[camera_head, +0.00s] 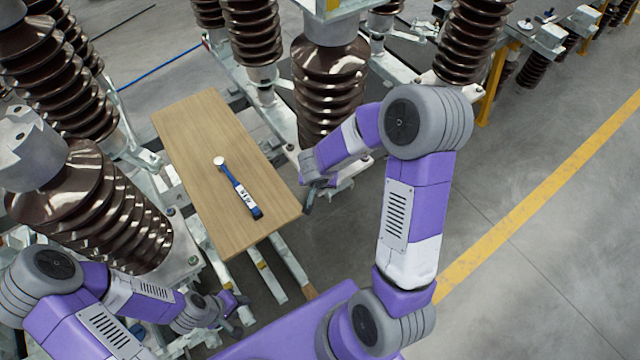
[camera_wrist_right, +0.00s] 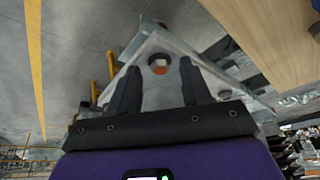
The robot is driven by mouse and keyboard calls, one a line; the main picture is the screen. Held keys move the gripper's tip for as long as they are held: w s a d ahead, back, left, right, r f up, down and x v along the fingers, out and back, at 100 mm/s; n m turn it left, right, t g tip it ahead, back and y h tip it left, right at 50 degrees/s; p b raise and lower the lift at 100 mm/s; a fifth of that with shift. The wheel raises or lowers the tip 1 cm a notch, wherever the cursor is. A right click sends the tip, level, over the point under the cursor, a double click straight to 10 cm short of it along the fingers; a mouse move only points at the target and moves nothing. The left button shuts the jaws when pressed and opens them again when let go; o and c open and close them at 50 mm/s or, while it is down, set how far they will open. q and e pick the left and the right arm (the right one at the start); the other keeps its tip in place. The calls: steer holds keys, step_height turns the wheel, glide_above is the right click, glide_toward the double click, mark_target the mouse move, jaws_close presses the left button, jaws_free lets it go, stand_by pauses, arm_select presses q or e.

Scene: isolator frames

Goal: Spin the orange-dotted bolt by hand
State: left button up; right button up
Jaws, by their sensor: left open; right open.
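In the right wrist view an orange-marked bolt (camera_wrist_right: 159,67) sits on a pale metal bracket (camera_wrist_right: 160,42). My right gripper (camera_wrist_right: 157,75) is open, with one dark finger on each side of the bolt in the picture; I cannot tell whether they touch it. In the head view my right gripper (camera_head: 316,178) is beside the base of a brown insulator, and the bolt there is hidden or too small to make out. My left gripper (camera_head: 236,303) is open and empty, low in the head view near the metal frame.
A wooden board (camera_head: 205,150) lies left of my right gripper, with a blue and white tool (camera_head: 240,190) on it. Brown ribbed insulators (camera_head: 325,90) stand around on metal frames. Grey floor with a yellow line (camera_head: 540,205) is clear at the right.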

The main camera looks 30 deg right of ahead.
steer(key=shift+c, duration=0.3)
jaws_close()
steer(key=shift+r+m+p, duration=0.1)
steer(key=shift+m+p, duration=0.3)
steer(key=shift+p, duration=0.5)
steer(key=m+g+p, duration=0.1)
steer(key=m+p, duration=0.1)
steer(key=p, duration=0.2)
steer(key=m+g+h+p, duration=0.1)
steer(key=m+p, duration=0.2)
steer(key=p, duration=0.1)
steer(key=m+g+p, duration=0.1)
steer(key=m+p, duration=0.2)
steer(key=p, duration=0.1)
steer(key=shift+w+a+r+h, duration=0.1)
steer(key=shift+w+a+h, duration=0.1)
steer(key=shift+w+h, duration=0.2)
steer(key=shift+w+f+m+g+p, duration=0.15)
steer(key=shift+m+g+p, duration=0.25)
steer(key=shift+m+p, duration=0.8)
steer(key=shift+f, duration=0.1)
steer(key=shift+o, duration=0.3)
jaws_free()
